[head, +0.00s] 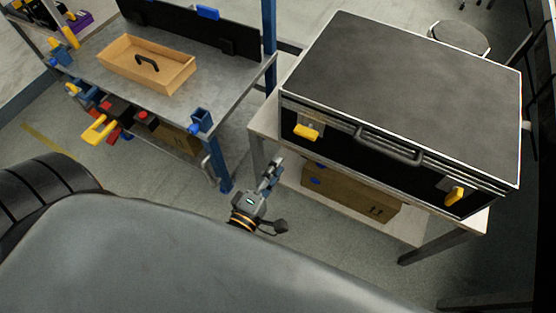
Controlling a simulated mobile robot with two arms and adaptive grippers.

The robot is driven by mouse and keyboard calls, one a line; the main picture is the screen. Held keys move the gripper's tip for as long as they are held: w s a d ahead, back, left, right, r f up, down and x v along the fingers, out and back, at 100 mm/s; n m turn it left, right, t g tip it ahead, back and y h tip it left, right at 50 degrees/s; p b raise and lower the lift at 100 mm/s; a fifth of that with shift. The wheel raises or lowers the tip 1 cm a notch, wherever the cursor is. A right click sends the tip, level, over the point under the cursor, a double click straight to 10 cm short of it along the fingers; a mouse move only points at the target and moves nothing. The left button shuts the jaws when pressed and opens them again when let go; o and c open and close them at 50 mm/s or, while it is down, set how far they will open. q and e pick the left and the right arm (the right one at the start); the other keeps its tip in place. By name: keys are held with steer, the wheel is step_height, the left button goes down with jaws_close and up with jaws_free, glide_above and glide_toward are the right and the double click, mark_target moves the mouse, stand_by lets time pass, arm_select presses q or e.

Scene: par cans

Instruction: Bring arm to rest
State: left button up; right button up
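My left gripper (274,173) shows small near the middle of the head view, beyond the edge of my grey body. It hangs over the floor, in the gap between the workbench and the stand with the black case, and appears apart from both. Its fingers are too small and seen too steeply to tell whether they are open or shut. I see nothing clearly held in it. Most of the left arm is hidden behind my body. My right gripper is not in view.
A large closed black case (410,85) with yellow latches lies on a stand (268,125) at right; a cardboard box (350,192) sits below. At left, a workbench (220,85) holds a wooden drawer box (120,66).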

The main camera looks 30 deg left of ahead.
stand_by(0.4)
arm_select(q)
steer(key=s+f+m+g+h+p, duration=0.1)
steer(key=s+f+m+g, duration=0.25)
steer(key=f, duration=0.55)
steer(key=s+f+m+g, duration=0.2)
steer(key=f+m, duration=0.2)
steer(key=f, duration=0.4)
steer(key=s+f+m+g+h+p, duration=0.1)
steer(key=s+f+m+g, duration=0.25)
steer(key=f, duration=0.55)
steer(key=s+a+f+m+g+y, duration=0.1)
steer(key=s+a+f+m+g, duration=0.1)
steer(key=s, duration=0.5)
steer(key=s+a+f+m+g+p, duration=0.1)
steer(key=s+a+f+m+g, duration=0.1)
steer(key=s+f, duration=0.5)
steer(key=s+a+f+m+g+y, duration=0.1)
steer(key=s+a+f+m+g, duration=0.1)
steer(key=s+f+m+g, duration=0.2)
steer(key=s+f+m, duration=0.1)
steer(key=s, duration=0.2)
steer(key=shift+y, duration=0.3)
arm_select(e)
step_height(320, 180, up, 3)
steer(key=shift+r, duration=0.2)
arm_select(q)
steer(key=shift+a+f, duration=0.1)
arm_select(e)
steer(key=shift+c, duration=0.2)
